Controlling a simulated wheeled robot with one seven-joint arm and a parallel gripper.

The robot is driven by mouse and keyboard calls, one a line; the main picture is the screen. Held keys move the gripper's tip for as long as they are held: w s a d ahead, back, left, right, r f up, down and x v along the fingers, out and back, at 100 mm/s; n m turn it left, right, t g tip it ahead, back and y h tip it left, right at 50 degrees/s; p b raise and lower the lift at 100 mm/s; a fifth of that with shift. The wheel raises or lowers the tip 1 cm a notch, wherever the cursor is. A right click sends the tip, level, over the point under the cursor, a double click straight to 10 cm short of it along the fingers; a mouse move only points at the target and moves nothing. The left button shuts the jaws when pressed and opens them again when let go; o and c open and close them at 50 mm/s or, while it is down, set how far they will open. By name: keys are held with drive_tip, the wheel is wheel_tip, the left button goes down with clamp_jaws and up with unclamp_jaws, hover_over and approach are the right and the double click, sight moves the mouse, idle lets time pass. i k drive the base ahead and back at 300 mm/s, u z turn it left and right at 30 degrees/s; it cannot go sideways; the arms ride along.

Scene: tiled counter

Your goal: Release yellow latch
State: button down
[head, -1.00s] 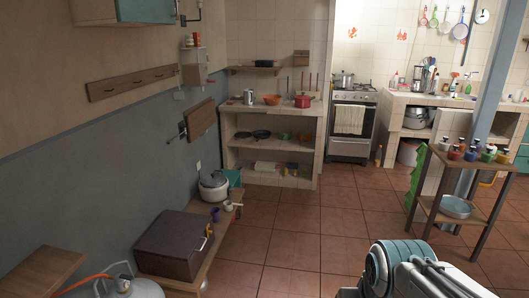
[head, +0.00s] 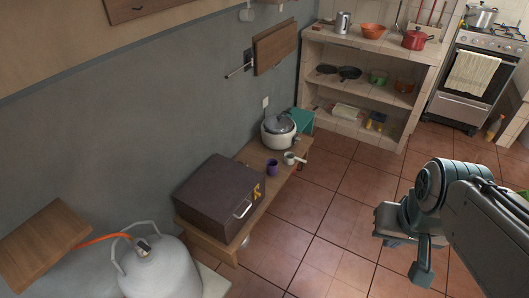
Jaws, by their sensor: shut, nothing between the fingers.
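A small yellow latch (head: 257,191) shows on the front face of a dark brown box (head: 212,187), at the corner nearer the mugs. A pale metal handle (head: 242,209) sits on the same face, nearer to me. The box stands closed on a low wooden bench (head: 228,243) along the wall. The latch is too small to tell its exact position. My gripper (head: 421,275) is at the right of the head view, shut and empty. It hangs over the floor, well apart from the box and latch.
A purple mug (head: 272,168), a white cup (head: 291,158) and a lidded pot (head: 279,131) stand on the bench beyond the box. A gas cylinder (head: 160,268) with an orange hose stands at the near left. The tiled floor (head: 325,225) between bench and arm is clear.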

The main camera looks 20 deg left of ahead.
sight(256, 193)
drive_tip(key=u, duration=0.35)
drive_tip(key=i, duration=1.45)
drive_tip(key=u, duration=0.4)
